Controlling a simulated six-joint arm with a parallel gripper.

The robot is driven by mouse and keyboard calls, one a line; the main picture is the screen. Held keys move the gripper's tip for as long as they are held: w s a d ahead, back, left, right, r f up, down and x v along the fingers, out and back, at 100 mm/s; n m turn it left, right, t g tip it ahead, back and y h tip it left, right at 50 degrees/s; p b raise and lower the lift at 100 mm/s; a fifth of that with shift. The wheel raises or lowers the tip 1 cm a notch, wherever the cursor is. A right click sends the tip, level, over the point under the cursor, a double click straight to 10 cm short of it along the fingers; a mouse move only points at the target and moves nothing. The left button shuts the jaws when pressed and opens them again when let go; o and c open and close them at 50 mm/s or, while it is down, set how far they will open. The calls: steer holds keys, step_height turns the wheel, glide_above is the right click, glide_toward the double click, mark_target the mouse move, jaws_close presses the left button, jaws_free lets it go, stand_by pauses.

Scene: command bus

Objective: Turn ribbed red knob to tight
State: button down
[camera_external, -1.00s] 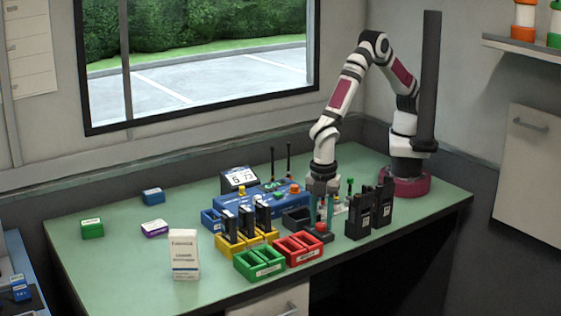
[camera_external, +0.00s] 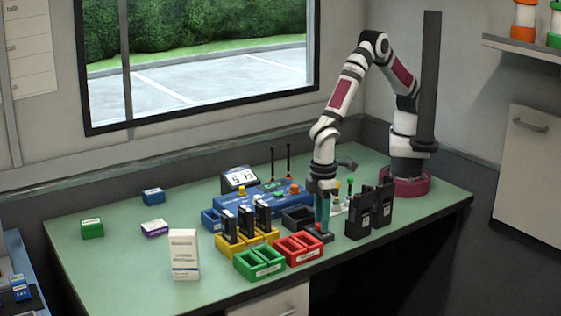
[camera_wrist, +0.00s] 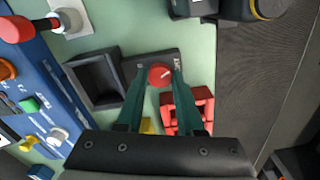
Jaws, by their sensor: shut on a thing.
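The red knob (camera_wrist: 160,74) sits on a dark base plate (camera_wrist: 178,58) with white lettering in the wrist view. It has a pale pointer line on its top, and the lettering is too small to read surely. The teal fingers of my gripper (camera_wrist: 161,76) stand on both sides of the knob, shut on it. In the external view my gripper (camera_external: 322,230) points straight down at the base plate (camera_external: 319,237) near the table's front edge, and the fingers mostly hide the knob.
A black empty tray (camera_wrist: 94,78) lies left of the knob and red bins (camera_wrist: 186,110) lie close by. Black radios (camera_external: 360,215) stand right of my gripper. A blue panel (camera_external: 255,203) with coloured knobs lies behind. The table's left part (camera_external: 110,265) is mostly clear.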

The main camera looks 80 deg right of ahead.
steer(key=m, duration=0.5)
steer(key=shift+m, duration=0.4)
stand_by(0.4)
steer(key=c, duration=0.5)
jaws_free()
steer(key=shift+r, duration=0.1)
step_height(320, 180, up, 16)
steer(key=shift+f, duration=0.2)
